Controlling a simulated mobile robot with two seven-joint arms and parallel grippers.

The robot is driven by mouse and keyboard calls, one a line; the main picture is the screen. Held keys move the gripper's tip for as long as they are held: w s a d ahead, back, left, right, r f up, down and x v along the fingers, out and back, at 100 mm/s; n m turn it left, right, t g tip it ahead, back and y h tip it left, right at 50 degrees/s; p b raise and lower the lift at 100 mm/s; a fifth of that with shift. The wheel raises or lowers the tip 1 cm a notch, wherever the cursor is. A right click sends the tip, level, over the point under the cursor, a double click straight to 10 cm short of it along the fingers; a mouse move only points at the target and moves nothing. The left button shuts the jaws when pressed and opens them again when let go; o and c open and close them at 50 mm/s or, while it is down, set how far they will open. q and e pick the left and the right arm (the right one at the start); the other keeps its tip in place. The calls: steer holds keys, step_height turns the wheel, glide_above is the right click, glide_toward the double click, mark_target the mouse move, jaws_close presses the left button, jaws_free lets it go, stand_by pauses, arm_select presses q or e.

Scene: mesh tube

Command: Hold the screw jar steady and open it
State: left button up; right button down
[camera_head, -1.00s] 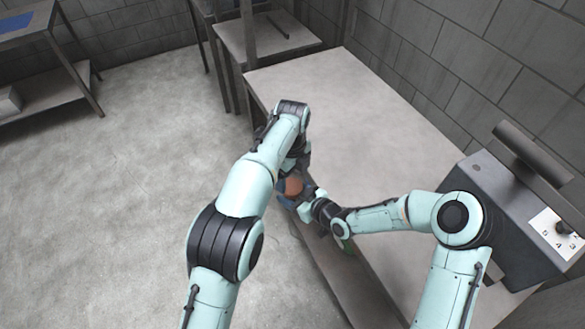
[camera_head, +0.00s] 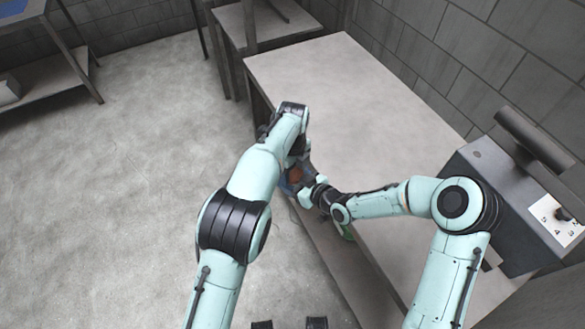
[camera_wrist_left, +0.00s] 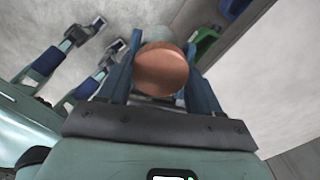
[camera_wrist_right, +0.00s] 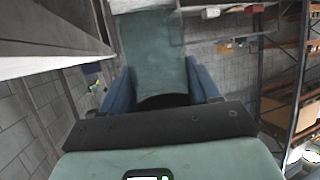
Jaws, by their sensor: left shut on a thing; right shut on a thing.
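The screw jar shows its round copper-coloured lid (camera_wrist_left: 162,72) in the left wrist view, between the blue fingers of my left gripper (camera_wrist_left: 165,58). That gripper is shut on the jar. A pale grey-green part of the jar (camera_wrist_left: 165,36) shows behind the lid. In the head view the copper end (camera_head: 296,175) is small and partly hidden by both wrists, off the table's left edge. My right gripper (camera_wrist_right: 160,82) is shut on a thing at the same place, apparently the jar. A teal shape fills the space between its fingers, so its exact hold is unclear.
A grey table (camera_head: 350,90) lies right of the grippers, with a dark machine (camera_head: 490,180) at its right end. A green item (camera_head: 346,232) is by the table's near edge. Open floor (camera_head: 130,180) lies to the left.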

arm_select(q)
steer(key=o, duration=1.2)
